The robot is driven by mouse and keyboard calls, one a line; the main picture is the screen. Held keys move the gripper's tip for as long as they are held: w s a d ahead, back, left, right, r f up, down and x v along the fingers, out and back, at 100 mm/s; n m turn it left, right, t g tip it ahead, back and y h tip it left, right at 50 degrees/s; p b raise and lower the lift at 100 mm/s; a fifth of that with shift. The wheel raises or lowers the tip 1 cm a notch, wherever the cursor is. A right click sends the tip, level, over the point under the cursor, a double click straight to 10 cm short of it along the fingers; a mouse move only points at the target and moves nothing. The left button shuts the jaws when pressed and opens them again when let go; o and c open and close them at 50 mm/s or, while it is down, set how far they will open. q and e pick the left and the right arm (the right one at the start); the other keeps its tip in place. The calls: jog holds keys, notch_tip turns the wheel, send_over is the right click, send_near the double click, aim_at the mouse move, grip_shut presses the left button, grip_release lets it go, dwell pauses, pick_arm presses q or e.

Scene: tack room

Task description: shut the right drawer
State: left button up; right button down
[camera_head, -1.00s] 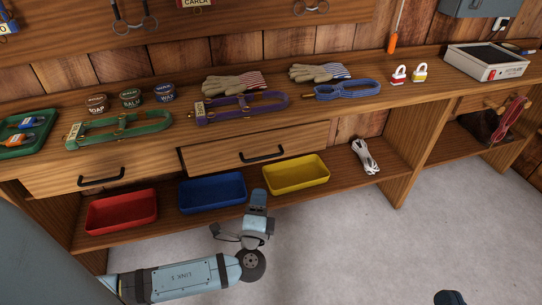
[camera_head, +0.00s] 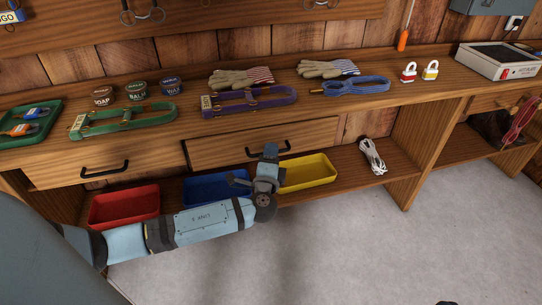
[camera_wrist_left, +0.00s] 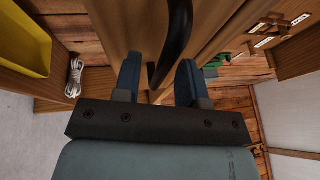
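The right drawer (camera_head: 225,150) is under the bench top, with a dark bar handle (camera_head: 284,146) on its wooden front. Its front seems to stand slightly forward of the left drawer (camera_head: 60,173). My left gripper (camera_head: 269,152) is in front of this handle and hides part of it. In the left wrist view the left gripper (camera_wrist_left: 160,82) is open, and the dark handle (camera_wrist_left: 178,40) reaches between its fingers. I cannot tell whether they touch.
On the shelf below are a red bin (camera_head: 125,207), a blue bin (camera_head: 205,190), a yellow bin (camera_head: 310,172) and a white cable bundle (camera_head: 372,155). Halters, gloves and tins stand on the bench top (camera_head: 395,105).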

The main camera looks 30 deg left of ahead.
jog(key=shift+r, duration=0.1)
pick_arm(q)
grip_shut()
jog(key=w+a, duration=0.1)
jog(key=w+a+b, duration=0.1)
jog(key=a, duration=0.1)
jog(key=shift+w+a+r, duration=0.1)
jog(key=shift+w+r, duration=0.05)
jog(key=shift+w, duration=0.15)
grip_release()
jog(key=shift+w, duration=0.1)
pick_arm(e)
jog(key=shift+w+d, duration=0.1)
jog(key=shift+w, duration=0.1)
